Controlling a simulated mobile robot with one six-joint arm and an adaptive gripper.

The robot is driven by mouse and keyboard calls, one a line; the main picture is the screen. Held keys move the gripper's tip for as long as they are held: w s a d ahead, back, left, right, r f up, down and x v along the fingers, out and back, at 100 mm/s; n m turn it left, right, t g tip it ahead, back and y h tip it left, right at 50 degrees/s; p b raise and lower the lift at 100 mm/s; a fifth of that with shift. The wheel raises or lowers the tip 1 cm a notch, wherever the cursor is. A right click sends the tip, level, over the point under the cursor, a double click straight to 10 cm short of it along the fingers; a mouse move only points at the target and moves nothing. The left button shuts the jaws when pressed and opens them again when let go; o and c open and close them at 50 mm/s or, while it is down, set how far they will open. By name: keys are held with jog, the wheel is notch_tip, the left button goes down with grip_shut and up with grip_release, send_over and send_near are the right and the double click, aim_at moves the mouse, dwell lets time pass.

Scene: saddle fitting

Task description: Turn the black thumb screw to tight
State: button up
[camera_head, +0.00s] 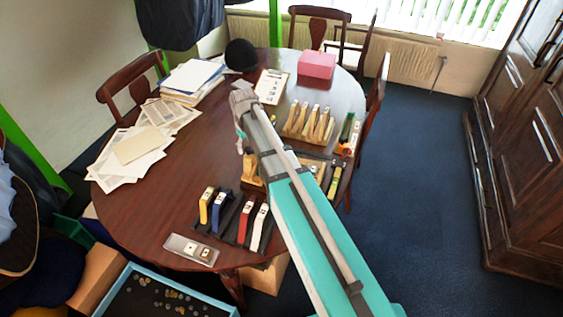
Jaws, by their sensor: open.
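My arm reaches from the lower right across the table, and its wrist bends down at the far end. My gripper (241,146) is small there and partly covered by my own arm; it is open, and I see nothing held in it. A light wooden piece (250,170) stands just below it, partly behind the arm.
A small clear tray (190,249) lies near the front edge. The table's left-front is clear.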

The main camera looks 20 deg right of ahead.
aim_at(248, 148)
jog(key=n, duration=0.5)
jog(key=shift+n, duration=0.3)
notch_tip(248, 148, up, 14)
jog(key=p, duration=1.4)
jog(key=s+d+f+m+b, duration=0.2)
jog(key=s+m, duration=0.3)
jog(key=s, duration=0.4)
jog(key=s+d+f+m+b, duration=0.2)
jog(key=s+d+m, duration=0.2)
jog(key=s, duration=0.6)
jog(key=shift+d+f+m+b, duration=0.3)
jog(key=shift+m, duration=0.1)
